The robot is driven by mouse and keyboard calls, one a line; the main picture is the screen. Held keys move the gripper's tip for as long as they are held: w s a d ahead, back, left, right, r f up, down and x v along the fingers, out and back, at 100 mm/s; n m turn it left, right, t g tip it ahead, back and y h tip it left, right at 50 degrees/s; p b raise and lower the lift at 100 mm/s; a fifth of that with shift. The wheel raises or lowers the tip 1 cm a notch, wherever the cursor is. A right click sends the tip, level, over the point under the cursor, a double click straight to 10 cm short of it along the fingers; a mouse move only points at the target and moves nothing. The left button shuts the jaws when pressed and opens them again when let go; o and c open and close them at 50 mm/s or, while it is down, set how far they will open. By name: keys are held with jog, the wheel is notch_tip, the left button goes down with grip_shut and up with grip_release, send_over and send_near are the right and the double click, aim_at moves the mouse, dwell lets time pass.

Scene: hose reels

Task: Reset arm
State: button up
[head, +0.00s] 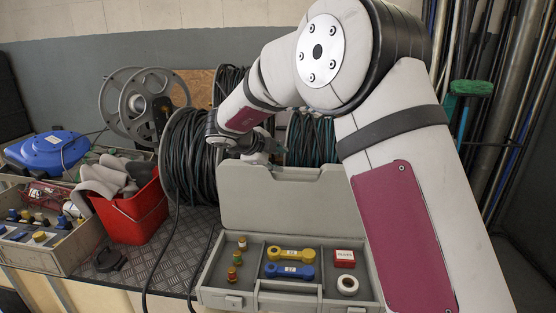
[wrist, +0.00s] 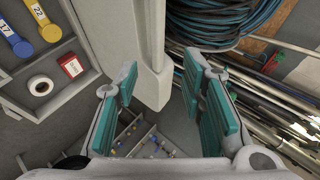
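My arm reaches over the open grey tool case (head: 295,200) in the head view. My gripper shows small behind the case's raised lid, partly hidden there. In the wrist view my gripper (wrist: 160,82) is open, its two teal-padded fingers wide apart with nothing between them. The edge of the grey lid passes just beyond the fingers. The case holds a yellow wrench (head: 290,254), a blue wrench (head: 289,270), a red box (head: 344,258), a white tape roll (head: 347,284) and small coloured pieces (head: 237,258) in the left compartment.
A red bucket (head: 133,215) with grey cloth stands left of the case. A grey bin (head: 50,258) of small parts is farther left. Hose reels (head: 190,150) stand behind. Pipes and a green brush (head: 472,88) stand at the right.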

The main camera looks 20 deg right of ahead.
jog(key=shift+r, duration=0.1)
jog(key=s+a+r+n+t+y, duration=0.1)
jog(key=a+r+n+t+y, duration=0.2)
jog(key=r, duration=0.5)
jog(key=a+r+n+t+y, duration=0.1)
jog(key=r+n+t+y, duration=0.1)
jog(key=r+n+t, duration=0.4)
jog(key=s+a+r+n+g+y, duration=0.1)
jog(key=s+a+r+n+y, duration=0.15)
jog(key=s, duration=0.25)
jog(key=s+a+r+n+g+y, duration=0.1)
jog(key=s+a+r+n+y, duration=0.1)
jog(key=s+n, duration=0.25)
jog(key=s+d+f+n+g, duration=0.2)
jog(key=s+f, duration=0.3)
jog(key=s, duration=0.6)
jog(key=s+d+f+n+g+h, duration=0.1)
jog(key=s+d+f+n+g, duration=0.2)
jog(key=s, duration=0.9)
jog(key=s+d+f+n+g, duration=0.3)
jog(key=s+f, duration=0.4)
jog(key=s, duration=0.5)
jog(key=shift+d+f+g, duration=0.35)
jog(key=shift+d+g, duration=0.25)
jog(key=shift+g, duration=0.1)
jog(key=shift+w+h, duration=0.1)
jog(key=shift+h, duration=0.15)
